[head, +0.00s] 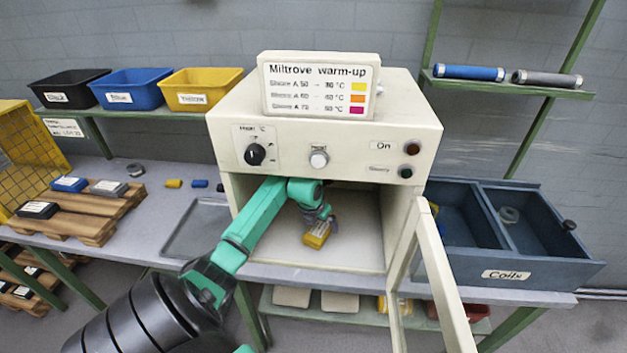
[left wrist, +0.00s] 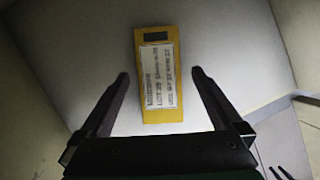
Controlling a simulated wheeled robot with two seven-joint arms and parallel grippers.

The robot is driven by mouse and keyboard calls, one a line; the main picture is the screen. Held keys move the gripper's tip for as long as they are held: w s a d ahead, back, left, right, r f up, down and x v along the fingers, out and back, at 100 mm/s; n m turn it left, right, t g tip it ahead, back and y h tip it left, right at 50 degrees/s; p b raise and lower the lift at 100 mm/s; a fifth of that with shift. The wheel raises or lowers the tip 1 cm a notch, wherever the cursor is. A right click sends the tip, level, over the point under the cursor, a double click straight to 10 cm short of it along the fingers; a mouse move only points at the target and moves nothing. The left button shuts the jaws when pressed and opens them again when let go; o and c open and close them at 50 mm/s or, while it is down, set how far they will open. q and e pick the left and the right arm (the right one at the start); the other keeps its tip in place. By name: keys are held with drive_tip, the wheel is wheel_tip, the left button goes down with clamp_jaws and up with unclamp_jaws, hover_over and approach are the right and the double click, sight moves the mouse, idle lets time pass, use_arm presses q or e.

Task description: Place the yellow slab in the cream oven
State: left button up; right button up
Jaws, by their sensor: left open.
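The yellow slab (head: 317,236) lies on the floor of the cream oven (head: 225,125), inside the chamber, with a white label on top. The oven door (head: 432,270) stands open to the right. My left arm reaches into the oven, and my left gripper (head: 322,218) is just above the slab. In the left wrist view the slab (left wrist: 158,75) lies flat, ahead of my left gripper (left wrist: 158,85), whose fingers are spread wide with a gap on both sides of it. My right gripper is not in view.
The oven walls close in around my left arm. A grey tray (head: 168,232) lies on the bench at left, near wooden pallets (head: 90,222) with blue, grey and black slabs. A dark blue coil bin (head: 570,262) stands right of the oven, beside the open door.

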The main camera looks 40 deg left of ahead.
use_arm(q)
drive_tip(key=shift+s+a+r+b, duration=0.1)
drive_tip(key=shift+s+r+b, duration=0.05)
drive_tip(key=shift+r+b, duration=0.45)
drive_tip(key=s+d+b, duration=0.1)
drive_tip(key=s, duration=0.2)
drive_tip(key=s+d+b, duration=0.1)
drive_tip(key=s, duration=0.3)
drive_tip(key=s+d+b, duration=0.1)
drive_tip(key=s, duration=0.3)
drive_tip(key=shift+d+r+b, duration=0.1)
drive_tip(key=shift+r+b, duration=0.05)
drive_tip(key=shift+b, duration=0.2)
drive_tip(key=shift+s+d+r, duration=0.15)
drive_tip(key=shift+s+r, duration=0.05)
drive_tip(key=shift+s, duration=0.25)
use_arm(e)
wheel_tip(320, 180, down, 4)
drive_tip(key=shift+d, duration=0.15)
use_arm(q)
drive_tip(key=shift+f, duration=0.1)
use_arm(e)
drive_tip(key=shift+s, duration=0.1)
